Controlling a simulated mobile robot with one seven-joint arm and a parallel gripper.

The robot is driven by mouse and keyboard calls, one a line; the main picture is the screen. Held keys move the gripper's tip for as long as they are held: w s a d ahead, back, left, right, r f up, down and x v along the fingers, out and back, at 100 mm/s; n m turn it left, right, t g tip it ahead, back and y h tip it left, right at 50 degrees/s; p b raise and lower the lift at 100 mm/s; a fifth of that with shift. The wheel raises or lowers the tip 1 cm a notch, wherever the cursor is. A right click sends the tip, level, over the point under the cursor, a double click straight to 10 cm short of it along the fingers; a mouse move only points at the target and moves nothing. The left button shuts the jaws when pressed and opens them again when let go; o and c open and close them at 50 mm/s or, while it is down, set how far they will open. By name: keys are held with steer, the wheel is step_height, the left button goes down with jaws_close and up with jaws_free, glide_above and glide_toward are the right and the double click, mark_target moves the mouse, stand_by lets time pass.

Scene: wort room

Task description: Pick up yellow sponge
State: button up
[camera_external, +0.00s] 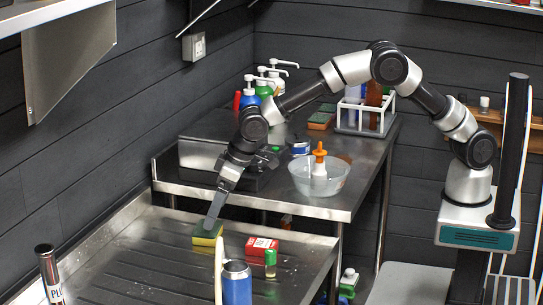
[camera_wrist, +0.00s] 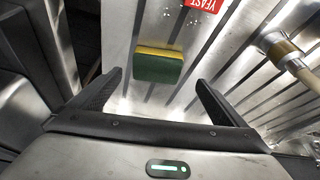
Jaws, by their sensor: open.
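The yellow sponge (camera_external: 207,233) has a green side and lies on the ridged metal drainboard at the front. In the wrist view the sponge (camera_wrist: 158,64) shows its green face and a yellow edge, ahead of and between the two fingers. My gripper (camera_external: 212,222) points down at the sponge and covers part of it in the external view. In the wrist view my gripper (camera_wrist: 160,88) is open with nothing between its fingers. The external view does not show clearly whether a finger touches the sponge.
A red and white box (camera_external: 262,246) marked yeast in the wrist view, a small green bottle (camera_external: 270,263) and a blue container (camera_external: 237,283) stand to the sponge's right. A clear bowl (camera_external: 319,181) stands on the metal table behind. The left of the drainboard is mostly clear.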

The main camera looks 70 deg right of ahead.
steer(key=shift+d+x, duration=0.2)
steer(key=shift+x, duration=2.9)
steer(key=shift+c, duration=0.3)
steer(key=c, duration=1)
